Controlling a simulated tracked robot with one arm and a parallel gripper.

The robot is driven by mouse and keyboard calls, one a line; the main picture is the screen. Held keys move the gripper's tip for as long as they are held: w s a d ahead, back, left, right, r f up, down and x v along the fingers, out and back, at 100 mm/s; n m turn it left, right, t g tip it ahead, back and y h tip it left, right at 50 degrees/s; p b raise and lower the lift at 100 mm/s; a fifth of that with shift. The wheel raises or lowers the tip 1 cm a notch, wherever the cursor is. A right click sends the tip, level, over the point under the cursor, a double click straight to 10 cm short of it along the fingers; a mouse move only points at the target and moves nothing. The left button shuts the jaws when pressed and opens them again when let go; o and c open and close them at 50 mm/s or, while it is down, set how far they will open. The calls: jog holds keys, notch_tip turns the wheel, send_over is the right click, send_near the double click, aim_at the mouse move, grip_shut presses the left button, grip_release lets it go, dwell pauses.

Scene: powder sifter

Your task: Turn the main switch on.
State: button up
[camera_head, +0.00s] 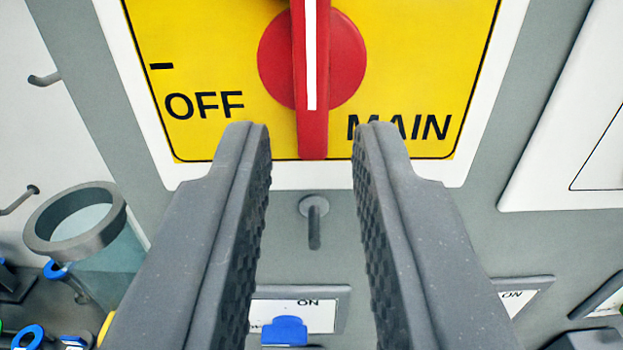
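The main switch (330,58) is a red round knob with a red handle bar and a white stripe, on a yellow plate (430,50) marked OFF and MAIN. The handle stands upright in the picture, its top cut off by the frame edge. My gripper (310,140) is open, one finger to the left and one to the right of the handle's lower end. A gap shows on both sides, and I see no contact. How far the fingertips are from the plate is hard to tell.
Below the plate are a small grey peg (314,220) and a blue switch (285,331) on a white ON label. At the left are a grey ring on a clear cylinder (75,225) and blue-ringed parts. A white panel (580,130) is at the right.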

jog(key=s, duration=0.8)
jog(key=shift+b, duration=0.35)
jog(key=s+g+b, duration=0.1)
jog(key=s+g, duration=0.1)
jog(key=s, duration=0.9)
jog(key=shift+s+a+r+g, duration=0.15)
jog(key=shift+s+r+g, duration=0.15)
jog(key=shift+r, duration=0.1)
dwell(0.7)
